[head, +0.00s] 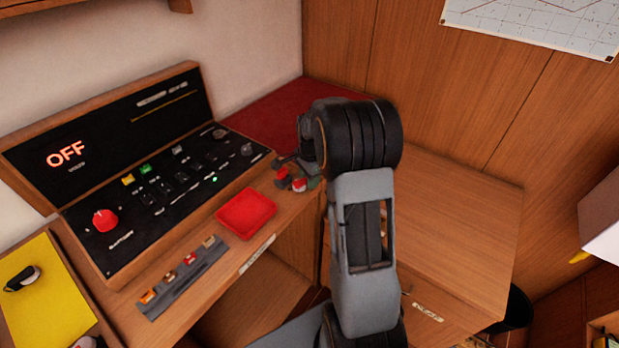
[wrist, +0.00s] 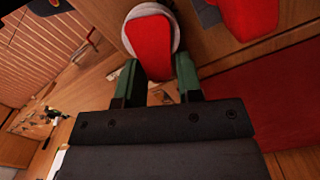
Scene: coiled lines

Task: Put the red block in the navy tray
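My gripper (head: 292,172) is at the back of the desk, partly hidden by my arm in the head view. In the wrist view its two green fingers (wrist: 158,62) are apart, with a red piece on a round white part (wrist: 152,35) at and between their tips. I cannot tell whether they press on it. Two small red things show at the gripper in the head view, one with white on it (head: 299,185). No plain red block is clear there. I see no navy tray; a shallow red tray (head: 246,213) lies on the desk left of the gripper.
A black console (head: 170,185) marked OFF stands behind the red tray. A grey rack (head: 183,280) with several small coloured pieces lies at the front edge. A yellow panel (head: 45,295) is at left. A bare wooden top (head: 455,225) is right of my arm.

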